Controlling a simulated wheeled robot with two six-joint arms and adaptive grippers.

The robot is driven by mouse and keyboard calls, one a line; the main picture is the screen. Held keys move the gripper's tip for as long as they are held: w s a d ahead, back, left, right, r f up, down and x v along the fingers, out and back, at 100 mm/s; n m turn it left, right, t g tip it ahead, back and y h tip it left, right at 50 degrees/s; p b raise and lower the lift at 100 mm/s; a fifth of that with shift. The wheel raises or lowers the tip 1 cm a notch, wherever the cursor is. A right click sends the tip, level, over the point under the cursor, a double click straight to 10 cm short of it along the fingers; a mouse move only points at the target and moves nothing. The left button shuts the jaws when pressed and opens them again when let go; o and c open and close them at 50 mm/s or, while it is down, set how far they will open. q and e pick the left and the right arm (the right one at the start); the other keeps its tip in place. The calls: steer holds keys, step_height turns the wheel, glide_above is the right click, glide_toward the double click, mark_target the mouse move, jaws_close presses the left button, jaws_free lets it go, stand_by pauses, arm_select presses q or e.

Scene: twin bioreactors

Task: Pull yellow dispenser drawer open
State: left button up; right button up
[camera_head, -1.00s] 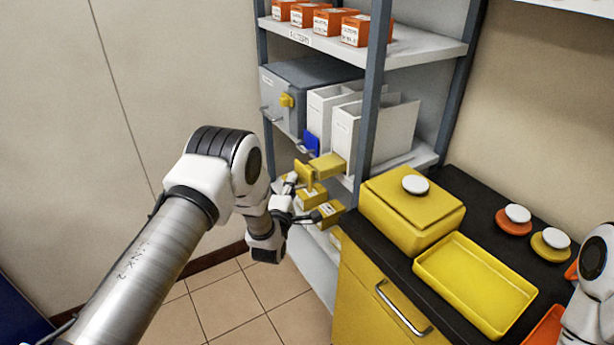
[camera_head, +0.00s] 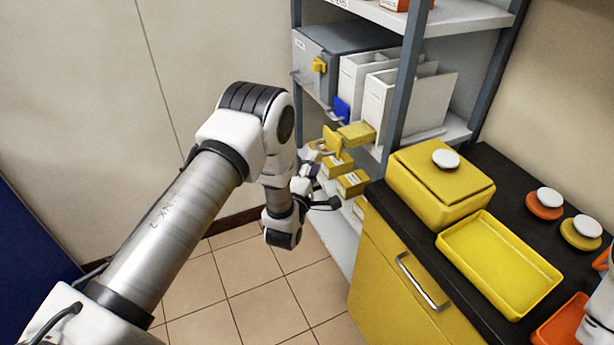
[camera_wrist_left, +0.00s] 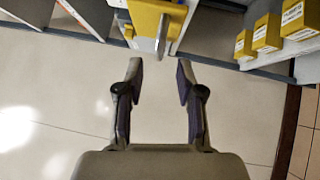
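The yellow dispenser drawer (camera_head: 357,134) juts out from the front of a white dispenser (camera_head: 388,101) on the middle shelf, with an upright yellow plate (camera_head: 333,140) at its outer end. In the left wrist view the yellow front (camera_wrist_left: 152,17) is at the top centre, with a grey bar handle (camera_wrist_left: 161,38) on it. My left gripper (camera_wrist_left: 159,68) is open and empty. Its two fingertips are apart, and the handle lies just ahead of the gap, not clasped. In the head view my left gripper (camera_head: 310,162) is partly hidden behind its wrist. My right gripper is out of view.
A blue drawer (camera_head: 342,108) sits left of the yellow one. A grey box (camera_head: 336,55) with a yellow knob is further left. Small yellow boxes (camera_head: 353,184) stand on the shelf below. A yellow cabinet (camera_head: 385,265) stands to the right. The tiled floor (camera_head: 250,290) is clear.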

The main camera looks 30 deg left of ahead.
arm_select(q)
steer(key=s, duration=0.6)
steer(key=shift+d+f, duration=0.35)
steer(key=s+d+f+m+g+h, duration=0.25)
steer(key=s+f+m+g, duration=0.9)
steer(key=s+f, duration=0.9)
steer(key=s+d+m+g, duration=0.1)
steer(key=s+m+g, duration=0.7)
steer(key=s, duration=0.7)
steer(key=shift+m, duration=0.45)
